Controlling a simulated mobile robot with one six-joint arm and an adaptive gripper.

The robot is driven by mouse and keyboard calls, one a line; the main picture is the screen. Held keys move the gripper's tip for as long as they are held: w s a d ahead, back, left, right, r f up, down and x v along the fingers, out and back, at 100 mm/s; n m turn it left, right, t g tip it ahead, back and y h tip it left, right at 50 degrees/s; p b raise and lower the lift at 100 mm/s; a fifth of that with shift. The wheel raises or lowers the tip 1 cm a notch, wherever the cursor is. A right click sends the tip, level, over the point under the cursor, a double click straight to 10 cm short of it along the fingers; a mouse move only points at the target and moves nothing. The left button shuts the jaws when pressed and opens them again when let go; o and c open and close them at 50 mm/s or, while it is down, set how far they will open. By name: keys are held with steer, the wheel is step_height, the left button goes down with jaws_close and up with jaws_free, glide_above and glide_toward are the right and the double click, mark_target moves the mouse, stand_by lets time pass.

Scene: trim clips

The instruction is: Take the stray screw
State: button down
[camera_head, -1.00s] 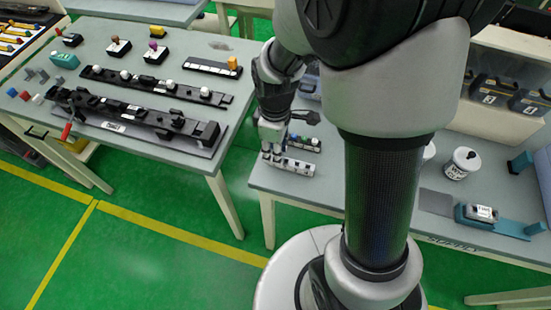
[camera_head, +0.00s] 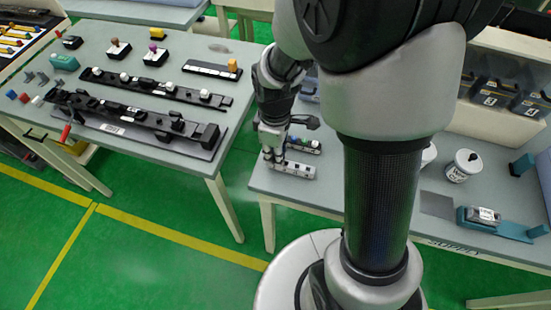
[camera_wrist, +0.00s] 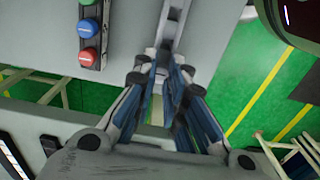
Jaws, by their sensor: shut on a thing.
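My gripper (camera_head: 274,160) is low over the near left corner of the right-hand table, at the left end of a light grey rail (camera_head: 297,170) with dark openings. In the wrist view my gripper (camera_wrist: 165,65) has its fingers close together, and the rail (camera_wrist: 176,22) runs away from the fingertips. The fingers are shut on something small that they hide. I cannot make out a screw in any view.
A dark bar with coloured buttons (camera_head: 303,146) lies beside the rail; its blue button (camera_wrist: 87,27) shows at the wrist view's left. A white jar (camera_head: 463,165) stands to the right. The left table (camera_head: 205,140) holds black fixtures. Green floor separates the tables.

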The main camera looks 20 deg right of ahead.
steer(key=shift+r, duration=0.1)
steer(key=shift+r+p, duration=2.2)
steer(key=shift+r, duration=0.25)
steer(key=shift+r, duration=0.1)
